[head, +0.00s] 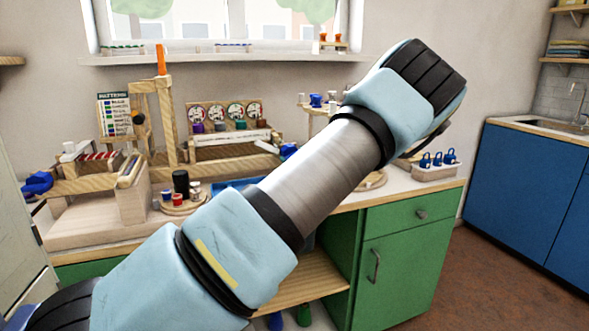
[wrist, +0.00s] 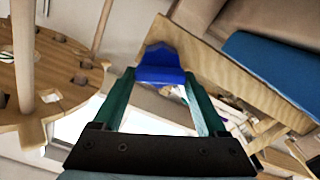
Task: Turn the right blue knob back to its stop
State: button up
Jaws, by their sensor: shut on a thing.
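In the wrist view a blue knob (wrist: 160,66) sits at the end of a pale wooden board. My gripper (wrist: 160,79), with green fingers, is shut on it, one finger on each side. Another blue knob (head: 37,183) is at the frame's far left. How far the held knob is turned cannot be told.
A round wooden shelf with a post (wrist: 60,75) stands left of my gripper in the wrist view. In the head view, jars stand on a small round tray (head: 186,208). A rack of blue padlock-like items (head: 437,172) sits on the counter's right end.

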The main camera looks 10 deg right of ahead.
jog(key=n+b, duration=0.4)
jog(key=b, duration=0.3)
jog(key=n+b, duration=0.4)
jog(key=b, duration=0.2)
jog(key=n+b, duration=0.5)
jog(key=b, duration=0.2)
jog(key=shift+a+f+b, duration=0.15)
jog(key=shift+f+b, duration=0.15)
jog(key=shift+f, duration=0.05)
jog(key=shift+r, duration=0.15)
jog(key=o, duration=1.3)
jog(key=shift+s, duration=0.1)
jog(key=s+d, duration=0.1)
jog(key=s, duration=0.9)
jog(key=shift+s+d, duration=0.2)
jog(key=shift+s, duration=0.1)
